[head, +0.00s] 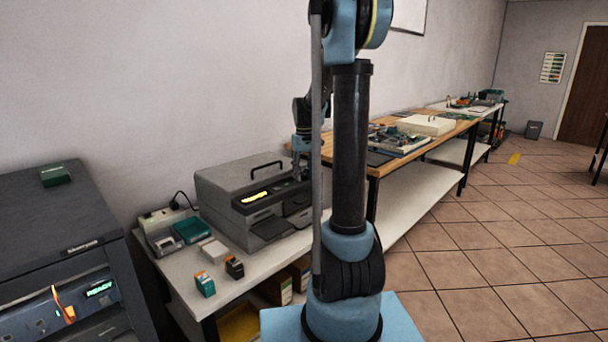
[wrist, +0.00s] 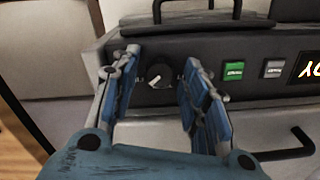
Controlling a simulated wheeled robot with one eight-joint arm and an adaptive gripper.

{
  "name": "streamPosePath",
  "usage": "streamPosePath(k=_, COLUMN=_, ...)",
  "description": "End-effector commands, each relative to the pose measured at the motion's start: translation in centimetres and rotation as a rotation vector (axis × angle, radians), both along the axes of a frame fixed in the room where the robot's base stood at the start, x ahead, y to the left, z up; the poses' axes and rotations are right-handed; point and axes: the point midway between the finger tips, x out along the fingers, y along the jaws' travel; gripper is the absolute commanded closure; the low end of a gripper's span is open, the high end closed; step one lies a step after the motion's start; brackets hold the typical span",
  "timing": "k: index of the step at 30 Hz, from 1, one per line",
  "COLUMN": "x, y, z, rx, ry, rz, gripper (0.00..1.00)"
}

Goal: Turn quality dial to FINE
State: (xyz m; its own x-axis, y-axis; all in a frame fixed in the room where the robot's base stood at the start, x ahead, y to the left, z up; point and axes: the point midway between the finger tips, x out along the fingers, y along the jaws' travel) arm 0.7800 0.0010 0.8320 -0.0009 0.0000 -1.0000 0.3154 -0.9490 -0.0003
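The quality dial (wrist: 159,77) is a round dark knob with a light pointer mark on the dark front panel of the grey machine (head: 230,185). The mark appears to point to the lower left; the lettering around it is too small to read. My gripper (wrist: 157,62) is open in the wrist view, with one blue-padded finger on each side of the dial. The fingers appear apart from the knob, though contact cannot be judged exactly. In the head view my gripper is small at the machine's right front, and the dial cannot be made out there.
Right of the dial are a green button (wrist: 234,71), a grey button (wrist: 273,69) and a lit display (wrist: 310,70). A black handle (wrist: 290,148) sits lower right. The machine stands on a white bench (head: 225,285); a wooden bench (head: 400,160) adjoins it.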

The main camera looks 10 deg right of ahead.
Motion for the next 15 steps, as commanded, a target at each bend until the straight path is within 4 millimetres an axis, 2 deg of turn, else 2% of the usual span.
streamPosePath(k=1, x=0.00, y=-0.02, z=0.01, rx=0.000, ry=0.000, rz=0.000, gripper=0.76)
streamPosePath(k=4, x=0.00, y=-0.04, z=0.01, rx=0.000, ry=0.000, rz=-0.001, gripper=0.99)
streamPosePath(k=10, x=0.01, y=-0.09, z=0.01, rx=0.000, ry=0.000, rz=-0.012, gripper=1.00)
streamPosePath(k=15, x=0.01, y=-0.12, z=0.02, rx=0.000, ry=0.000, rz=-0.098, gripper=1.00)
